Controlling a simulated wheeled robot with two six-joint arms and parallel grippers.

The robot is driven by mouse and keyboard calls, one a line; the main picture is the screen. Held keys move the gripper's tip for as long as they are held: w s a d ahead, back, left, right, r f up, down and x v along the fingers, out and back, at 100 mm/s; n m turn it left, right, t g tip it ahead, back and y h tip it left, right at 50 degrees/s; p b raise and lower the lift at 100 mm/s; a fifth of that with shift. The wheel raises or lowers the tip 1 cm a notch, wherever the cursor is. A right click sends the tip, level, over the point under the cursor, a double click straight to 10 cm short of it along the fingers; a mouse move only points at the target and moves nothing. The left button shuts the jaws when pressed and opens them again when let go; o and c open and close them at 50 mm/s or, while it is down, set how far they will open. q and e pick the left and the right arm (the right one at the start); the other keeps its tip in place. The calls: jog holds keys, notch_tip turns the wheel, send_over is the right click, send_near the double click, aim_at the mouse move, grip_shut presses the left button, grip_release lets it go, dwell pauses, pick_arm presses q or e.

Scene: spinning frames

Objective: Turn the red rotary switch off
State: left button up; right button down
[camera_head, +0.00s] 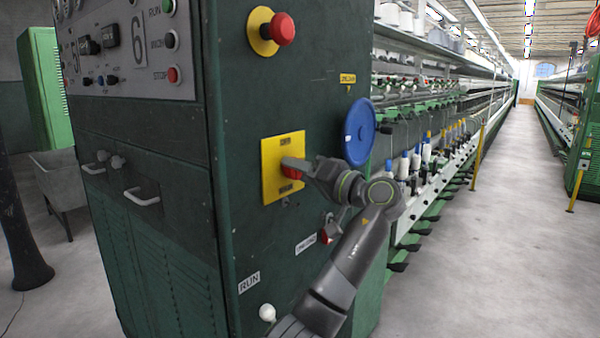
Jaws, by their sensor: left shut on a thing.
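The red rotary switch (291,173) sits on a yellow plate (270,184) on the side face of the dark green machine cabinet. My left gripper (292,164) is at the switch, with its grey fingers shut on the red knob. The fingers hide most of the knob, so I cannot tell which way it points. The small labels above and below the knob are too blurred to read. My right gripper is not in view.
A red mushroom button (282,29) is above the plate. A blue handwheel (359,132) stands close right of my gripper. A red-tipped lever (326,235) and a white knob (267,312) are below. The aisle floor (490,260) on the right is clear.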

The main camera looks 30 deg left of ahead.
pick_arm(q)
jog(key=o, duration=1)
jog(key=shift+d, duration=0.1)
jog(key=s+d+f+b, duration=0.1)
jog(key=d+b, duration=0.1)
jog(key=d, duration=1.5)
jog(key=shift+s+f, duration=0.15)
jog(key=shift+f, duration=0.15)
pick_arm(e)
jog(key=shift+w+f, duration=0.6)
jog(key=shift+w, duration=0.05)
pick_arm(q)
jog(key=shift+d, duration=0.1)
